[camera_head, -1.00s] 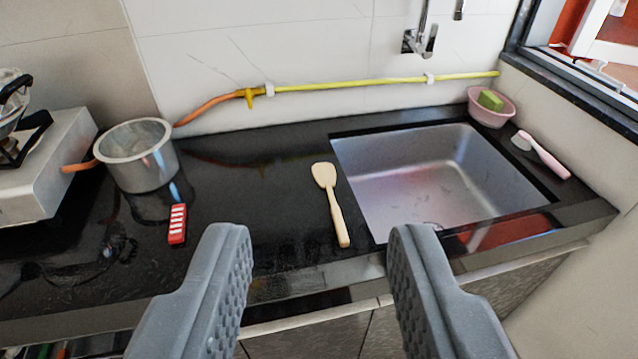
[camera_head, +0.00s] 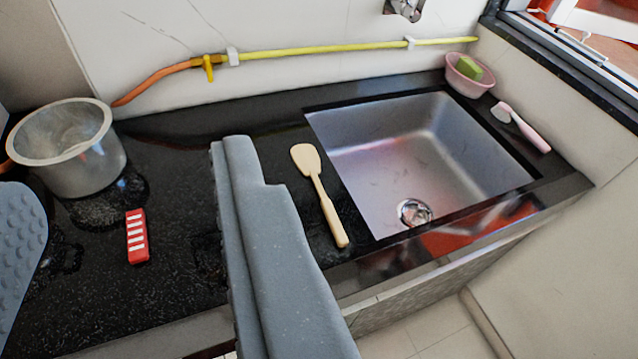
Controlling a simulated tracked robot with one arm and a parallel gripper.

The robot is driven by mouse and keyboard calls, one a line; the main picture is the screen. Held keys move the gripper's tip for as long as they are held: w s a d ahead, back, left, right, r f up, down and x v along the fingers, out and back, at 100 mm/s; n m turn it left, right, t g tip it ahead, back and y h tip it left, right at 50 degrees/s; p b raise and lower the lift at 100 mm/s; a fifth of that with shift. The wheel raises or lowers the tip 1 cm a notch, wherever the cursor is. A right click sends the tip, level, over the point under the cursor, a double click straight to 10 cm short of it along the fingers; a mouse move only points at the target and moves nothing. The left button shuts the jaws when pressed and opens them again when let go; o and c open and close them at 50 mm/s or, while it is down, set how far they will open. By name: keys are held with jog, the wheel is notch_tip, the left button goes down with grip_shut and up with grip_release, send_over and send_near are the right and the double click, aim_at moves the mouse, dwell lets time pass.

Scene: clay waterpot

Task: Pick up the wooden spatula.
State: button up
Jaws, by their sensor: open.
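The wooden spatula (camera_head: 320,193) lies on the black countertop, just left of the sink. Its broad head points to the back and its handle to the front edge. My gripper (camera_head: 128,170) is open and empty, with its fingers wide apart. The right finger is left of the spatula in the picture, and the left finger is at the left picture edge. The spatula is outside the gap between the fingers and is fully visible.
A metal pot (camera_head: 68,148) and a red-and-white object (camera_head: 137,236) are on the counter (camera_head: 185,200) at left. The steel sink (camera_head: 425,150) is right of the spatula. A pink bowl (camera_head: 468,82) with a green sponge and a pink-handled brush (camera_head: 522,128) are beyond it. A yellow-orange hose (camera_head: 320,50) runs along the wall.

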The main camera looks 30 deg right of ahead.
aim_at(338, 227)
jog(key=w+d+f+g+h+p, duration=0.1)
jog(key=w+d+f+p, duration=0.2)
jog(key=w+d+f, duration=0.35)
jog(key=w+d+f+h+p, duration=0.2)
jog(key=w+d+f+p, duration=0.15)
jog(key=d+f, duration=0.5)
jog(key=s+d+f+y+p, duration=0.2)
jog(key=f+p, duration=0.1)
jog(key=f, duration=0.8)
jog(key=s+d+f+y+p, duration=0.1)
jog(key=d+f+p, duration=0.2)
jog(key=f, duration=0.7)
jog(key=shift+g, duration=0.3)
jog(key=x, duration=0.2)
jog(key=b+x, duration=0.1)
jog(key=x, duration=0.2)
jog(key=b+x, duration=0.1)
jog(key=x, duration=0.2)
jog(key=shift+s+a+f, duration=0.1)
jog(key=shift+a+f, duration=0.1)
jog(key=shift+f, duration=0.05)
jog(key=shift+r+b+x, duration=0.15)
jog(key=shift+b+x, duration=0.3)
jog(key=shift+x, duration=0.95)
jog(key=shift+r+b+x, duration=0.1)
jog(key=shift+b+x, duration=0.3)
jog(key=shift+x, duration=1.05)
jog(key=shift+a, duration=0.1)
jog(key=shift+c, duration=0.3)
grip_shut()
